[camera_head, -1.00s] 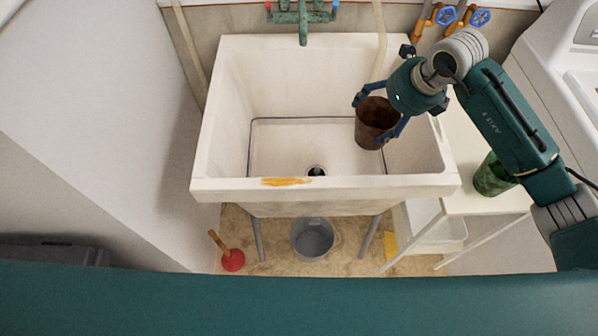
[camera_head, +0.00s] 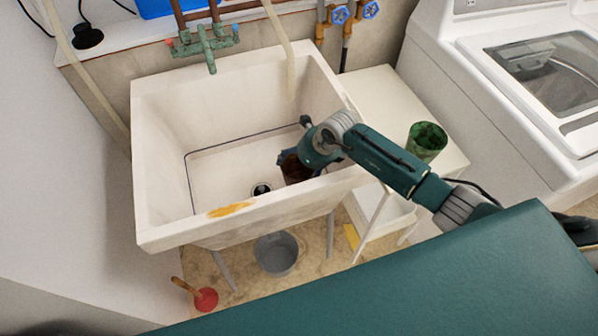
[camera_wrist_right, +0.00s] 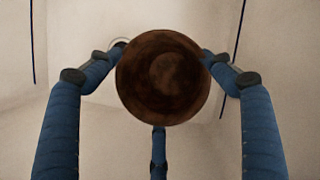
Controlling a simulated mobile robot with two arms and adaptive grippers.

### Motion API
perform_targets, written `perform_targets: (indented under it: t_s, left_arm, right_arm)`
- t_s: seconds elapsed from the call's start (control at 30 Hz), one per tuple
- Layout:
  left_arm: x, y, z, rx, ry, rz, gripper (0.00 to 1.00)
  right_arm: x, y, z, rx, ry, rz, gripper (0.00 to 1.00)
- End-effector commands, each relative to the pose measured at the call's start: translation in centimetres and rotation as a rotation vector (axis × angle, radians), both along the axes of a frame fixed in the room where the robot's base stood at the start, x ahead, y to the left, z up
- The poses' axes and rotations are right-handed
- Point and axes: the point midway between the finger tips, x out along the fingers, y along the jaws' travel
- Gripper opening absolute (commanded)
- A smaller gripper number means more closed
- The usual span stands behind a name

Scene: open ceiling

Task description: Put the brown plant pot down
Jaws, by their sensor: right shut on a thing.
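The brown plant pot (camera_head: 295,170) is inside the white sink (camera_head: 150,160), low near its right front side. My right gripper (camera_head: 296,152) is shut on the pot and partly hides it. In the right wrist view the pot (camera_wrist_right: 163,80) is seen from its open top, with blue fingers around it on several sides. I cannot tell whether the pot's base touches the sink floor. My left gripper is not in view.
A green cup-like pot (camera_head: 427,142) stands on a white side table (camera_head: 385,92) right of the sink. A green tap (camera_head: 207,45) is at the back. A grey bucket (camera_head: 277,255) and a red plunger (camera_head: 205,299) are on the floor. A washing machine (camera_head: 470,60) stands at the right.

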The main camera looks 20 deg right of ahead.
Motion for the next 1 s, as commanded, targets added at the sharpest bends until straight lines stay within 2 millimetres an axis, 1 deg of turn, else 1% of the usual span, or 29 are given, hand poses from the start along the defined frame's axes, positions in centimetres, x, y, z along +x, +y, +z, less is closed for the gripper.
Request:
perform_targets:
  t_s: [0.23,0.33,0.57,0.67,0.7,0.73,1.0]
  left_arm:
    - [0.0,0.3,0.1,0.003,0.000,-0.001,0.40]
    - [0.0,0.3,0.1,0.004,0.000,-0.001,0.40]
    - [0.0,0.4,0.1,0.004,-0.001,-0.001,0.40]
    - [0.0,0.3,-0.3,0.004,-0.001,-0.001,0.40]
    - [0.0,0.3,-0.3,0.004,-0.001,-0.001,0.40]
    - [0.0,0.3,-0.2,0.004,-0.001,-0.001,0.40]
    - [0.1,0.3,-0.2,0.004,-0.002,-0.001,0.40]
  right_arm:
    - [0.0,0.0,-3.3,0.000,0.001,-0.002,0.50]
    - [0.0,0.0,-3.8,0.000,0.000,-0.001,0.50]
    - [0.0,0.0,-3.8,-0.001,-0.001,0.000,0.50]
    - [0.0,0.0,-4.2,-0.001,-0.001,0.000,0.50]
    - [0.0,0.0,-4.2,-0.001,-0.001,0.000,0.82]
    - [0.0,0.0,-4.1,-0.001,-0.001,0.000,0.88]
    - [0.0,0.0,-4.0,-0.001,0.000,0.000,0.88]
